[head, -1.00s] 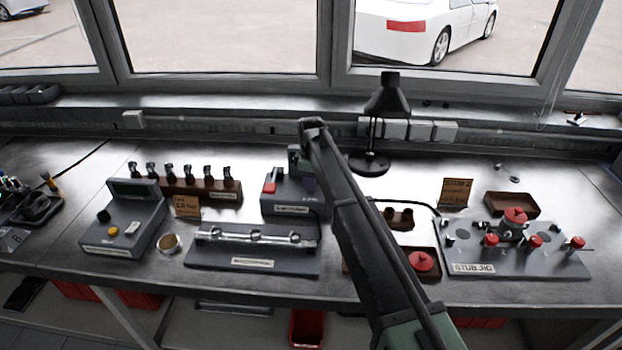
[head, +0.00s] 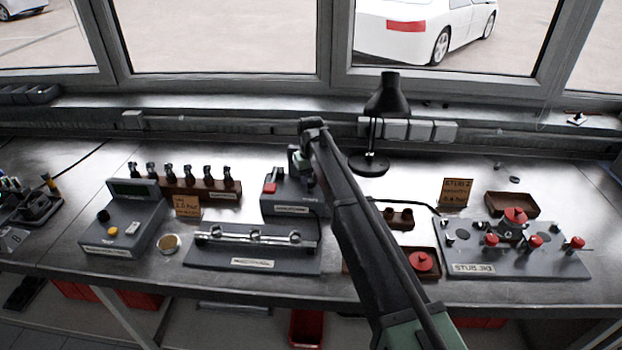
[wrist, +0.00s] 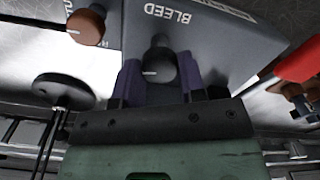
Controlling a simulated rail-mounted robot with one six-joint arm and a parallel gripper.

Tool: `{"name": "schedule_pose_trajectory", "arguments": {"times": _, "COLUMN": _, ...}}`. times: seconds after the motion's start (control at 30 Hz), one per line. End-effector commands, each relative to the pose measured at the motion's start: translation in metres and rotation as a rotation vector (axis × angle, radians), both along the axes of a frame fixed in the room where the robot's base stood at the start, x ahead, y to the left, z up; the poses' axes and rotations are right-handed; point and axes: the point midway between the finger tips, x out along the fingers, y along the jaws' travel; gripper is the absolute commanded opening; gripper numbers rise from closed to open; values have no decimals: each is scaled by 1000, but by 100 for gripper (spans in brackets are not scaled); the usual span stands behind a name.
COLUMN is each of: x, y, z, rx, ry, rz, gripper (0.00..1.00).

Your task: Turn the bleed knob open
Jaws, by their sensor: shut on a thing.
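The bleed knob (wrist: 158,60) is a dark round knob with a white pointer mark on its left side in the wrist view. It sits on a grey housing (wrist: 215,35) with the word BLEED printed above it. My gripper (wrist: 159,72) is shut on the knob, one purple finger on each side. In the head view the grey unit with a red block (head: 270,188) on its left stands behind the rail fixture. My gripper (head: 306,180) is at this unit's right side, mostly hidden by my arm. The knob is hidden there.
A rail fixture (head: 252,260) stands in front of the unit. A black lamp (head: 369,163) stands behind right. A stub jig (head: 550,262) with red knobs is at the right.

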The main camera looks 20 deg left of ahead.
Motion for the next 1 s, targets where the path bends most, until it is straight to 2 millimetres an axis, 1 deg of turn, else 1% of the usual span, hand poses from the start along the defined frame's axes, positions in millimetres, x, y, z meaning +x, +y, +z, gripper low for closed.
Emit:
{"name": "schedule_pose_trajectory", "arguments": {"times": 0.2, "x": 0, "y": 0, "z": 0, "rx": 0, "ry": 0, "rz": -143, "gripper": 14}}
{"name": "schedule_pose_trajectory", "arguments": {"times": 0.4, "x": 0, "y": 0, "z": 0, "rx": 0, "ry": 0, "rz": -223, "gripper": 14}}
{"name": "schedule_pose_trajectory", "arguments": {"times": 0.6, "x": 0, "y": 0, "z": 0, "rx": 0, "ry": 0, "rz": -256, "gripper": 14}}
{"name": "schedule_pose_trajectory", "arguments": {"times": 0.97, "x": 0, "y": 0, "z": 0, "rx": -1, "ry": 1, "rz": -259, "gripper": 14}}
{"name": "schedule_pose_trajectory", "arguments": {"times": 1.0, "x": 0, "y": 0, "z": 0, "rx": -1, "ry": 1, "rz": -259, "gripper": 39}}
